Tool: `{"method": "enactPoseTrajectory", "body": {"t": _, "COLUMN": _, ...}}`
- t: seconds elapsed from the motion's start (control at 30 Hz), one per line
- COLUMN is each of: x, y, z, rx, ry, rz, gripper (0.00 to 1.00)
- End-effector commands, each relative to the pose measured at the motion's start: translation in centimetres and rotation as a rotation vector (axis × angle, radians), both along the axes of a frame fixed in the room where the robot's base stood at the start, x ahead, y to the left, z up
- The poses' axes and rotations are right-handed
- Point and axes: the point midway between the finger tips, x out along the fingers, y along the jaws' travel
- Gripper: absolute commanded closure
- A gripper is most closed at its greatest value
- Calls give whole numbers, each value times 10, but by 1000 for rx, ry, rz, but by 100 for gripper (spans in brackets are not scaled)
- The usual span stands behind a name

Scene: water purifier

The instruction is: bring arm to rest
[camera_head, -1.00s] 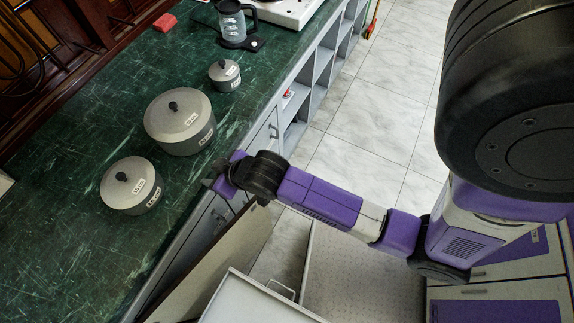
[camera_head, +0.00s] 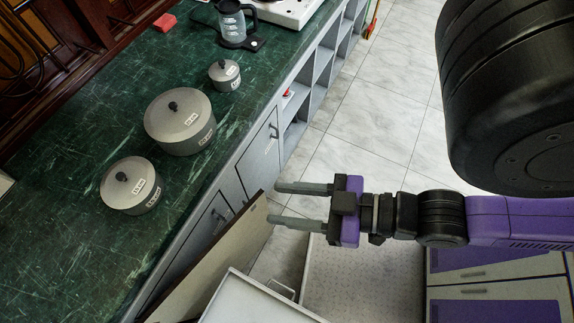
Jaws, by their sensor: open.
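My gripper (camera_head: 282,204) is at the middle of the head view, to the right of the counter's front edge. Its two grey fingers point left and are wide apart, with nothing between them. My purple and black arm reaches it from the right edge of the view. The fingers show above the opened cabinet door and the floor, apart from the pots.
A green counter (camera_head: 75,245) holds three lidded pots (camera_head: 180,122) and a kettle (camera_head: 232,22). An opened cabinet door (camera_head: 215,262) and a white drawer (camera_head: 250,302) stick out below the gripper. Tiled floor (camera_head: 375,110) is clear behind it.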

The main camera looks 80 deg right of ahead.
Motion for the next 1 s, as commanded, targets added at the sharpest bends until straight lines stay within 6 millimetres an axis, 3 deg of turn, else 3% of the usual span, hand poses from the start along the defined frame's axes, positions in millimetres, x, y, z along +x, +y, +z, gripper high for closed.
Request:
{"method": "enactPoseTrajectory", "body": {"t": 0.33, "x": 0, "y": 0, "z": -9, "rx": 0, "ry": 0, "rz": 0, "gripper": 57}}
{"method": "enactPoseTrajectory", "body": {"t": 0.7, "x": 0, "y": 0, "z": -76, "rx": 0, "ry": 1, "rz": 0, "gripper": 57}}
{"method": "enactPoseTrajectory", "body": {"t": 0.97, "x": 0, "y": 0, "z": -75, "rx": 0, "ry": 0, "rz": 0, "gripper": 57}}
{"method": "enactPoseTrajectory", "body": {"t": 1.0, "x": 0, "y": 0, "z": -75, "rx": 0, "ry": 0, "rz": 0, "gripper": 63}}
